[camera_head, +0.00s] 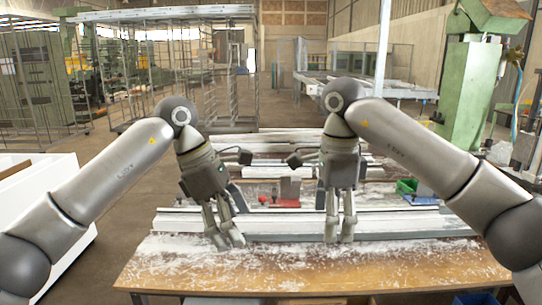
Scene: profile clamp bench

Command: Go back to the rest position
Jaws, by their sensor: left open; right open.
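My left gripper (229,238) points down over the wooden bench at the left of centre. Its fingers are open and I see nothing between them. My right gripper (340,232) points down over the bench to the right of centre, open and with nothing visible between its fingers. Both sets of fingertips show in front of a long pale profile (405,228) that lies across the bench. I cannot tell whether either gripper touches it.
The bench (300,270) is dusted with white powder and its front strip is clear. A small clamp block with a red base (288,203) stands between my arms. A white box (38,215) stands at the left.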

